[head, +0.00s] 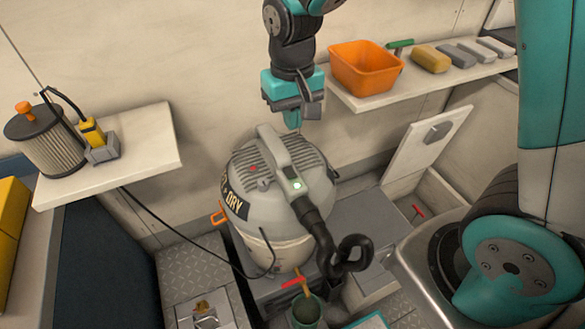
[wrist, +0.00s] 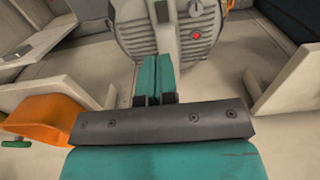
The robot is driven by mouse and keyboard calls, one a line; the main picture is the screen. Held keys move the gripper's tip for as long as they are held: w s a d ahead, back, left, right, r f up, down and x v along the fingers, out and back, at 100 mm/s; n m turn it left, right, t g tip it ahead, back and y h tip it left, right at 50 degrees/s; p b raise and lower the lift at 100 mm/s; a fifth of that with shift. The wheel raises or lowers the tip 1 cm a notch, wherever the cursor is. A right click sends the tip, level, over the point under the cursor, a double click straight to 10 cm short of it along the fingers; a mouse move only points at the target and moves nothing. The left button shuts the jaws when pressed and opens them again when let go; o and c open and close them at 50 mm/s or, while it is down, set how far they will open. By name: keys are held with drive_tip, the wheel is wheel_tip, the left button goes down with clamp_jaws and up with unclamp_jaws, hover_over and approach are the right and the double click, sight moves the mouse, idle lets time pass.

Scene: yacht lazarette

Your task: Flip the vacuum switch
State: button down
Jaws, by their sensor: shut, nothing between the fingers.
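The vacuum (head: 240,220) is a grey canister with a ribbed lid, a dark label and a black hose; its lid also shows at the top of the wrist view (wrist: 135,28). A red button-like spot (head: 252,168) sits on the lid left of the handle, and also shows in the wrist view (wrist: 197,37). A lit green spot (head: 296,185) is at the handle's front end. I cannot tell for sure which part is the switch. My gripper (head: 294,124) is shut and empty, pointing down just above and behind the lid, apparently apart from it.
An orange bin (head: 364,70), a yellow sponge (head: 430,58) and grey blocks stand on the right shelf (head: 385,100). The left shelf (head: 150,150) holds a filter (head: 40,140) and a yellow plug (head: 92,130). A cable runs from there to the vacuum.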

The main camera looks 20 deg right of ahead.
sight(292, 175)
drive_tip(key=shift+f, duration=0.1)
wheel_tip(292, 175, down, 14)
drive_tip(key=shift+r+p, duration=0.1)
drive_tip(key=shift+p, duration=0.3)
idle(0.4)
